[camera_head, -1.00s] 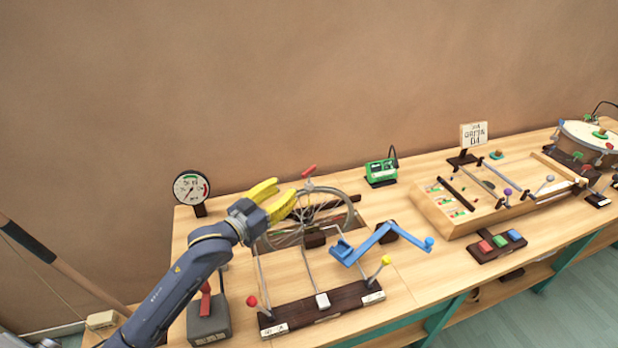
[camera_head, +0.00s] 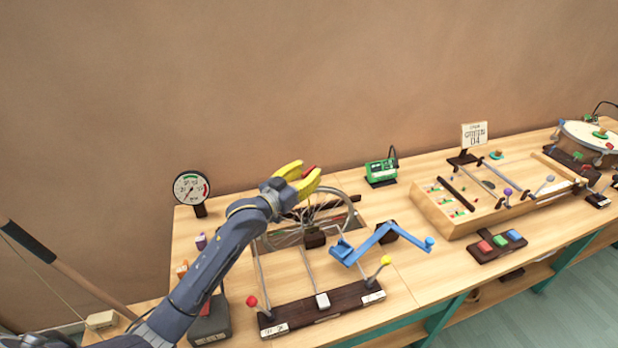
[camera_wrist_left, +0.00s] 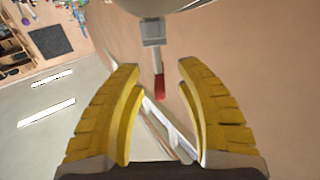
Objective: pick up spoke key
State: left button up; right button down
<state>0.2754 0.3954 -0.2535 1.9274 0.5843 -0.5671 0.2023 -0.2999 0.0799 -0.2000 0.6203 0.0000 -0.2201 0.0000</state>
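The likely spoke key is a small tool with a red handle (camera_head: 309,171) at the top of the spoked wheel (camera_head: 350,205). In the left wrist view its red end (camera_wrist_left: 158,88) hangs below a grey block (camera_wrist_left: 152,33). My left gripper (camera_head: 308,173) has yellow fingers and is at the wheel's top, partly covering the tool. In the left wrist view the left gripper (camera_wrist_left: 159,68) is open, with the red end between its fingers in the picture. No contact shows, and I cannot tell the depth. My right gripper is not in view.
A round gauge (camera_head: 191,188) stands at the back left. A blue crank (camera_head: 375,243) and a dark pedal board (camera_head: 330,307) are in front of the wheel.

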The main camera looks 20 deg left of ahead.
pick_arm(q)
jog(key=shift+w+d, duration=0.2)
jog(key=shift+w, duration=0.3)
jog(key=shift+o, duration=0.4)
grip_shut()
